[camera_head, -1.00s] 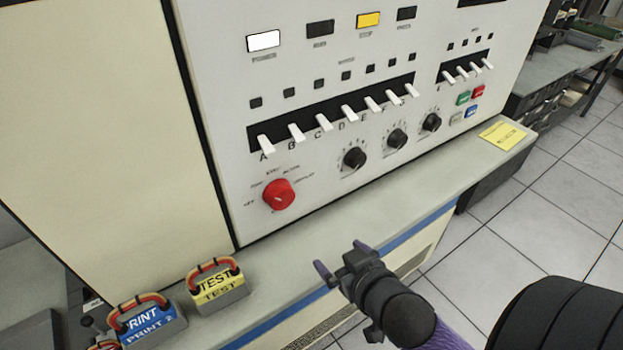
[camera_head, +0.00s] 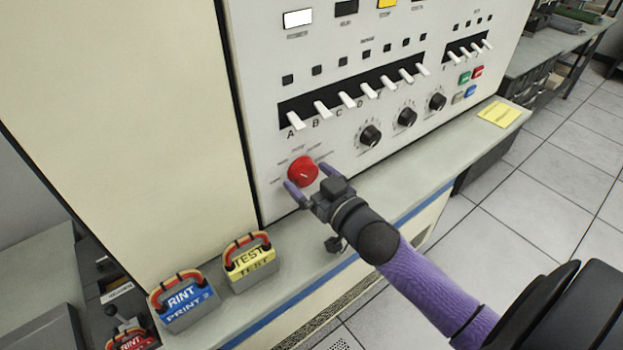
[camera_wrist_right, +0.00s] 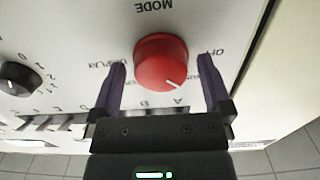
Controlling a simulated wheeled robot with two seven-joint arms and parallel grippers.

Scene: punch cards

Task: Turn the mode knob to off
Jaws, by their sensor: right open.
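The red mode knob (camera_head: 303,171) sits on the white front panel, at its lower left. In the right wrist view the knob (camera_wrist_right: 162,62) lies between and just beyond the two fingers, with a white pointer mark on its lower right. The view is upside down, with the word MODE above the knob and OFF to its right. My right gripper (camera_head: 308,182) is open around the knob's near side; its fingers also show in the wrist view (camera_wrist_right: 165,85). I cannot tell whether they touch the knob. My left gripper is not in view.
Black knobs (camera_head: 370,136) and a row of white switches (camera_head: 346,100) are on the same panel. A yellow TEST block (camera_head: 250,262) and a blue PRINT block (camera_head: 184,303) stand on the ledge below left. A yellow note (camera_head: 499,114) lies on the ledge at right.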

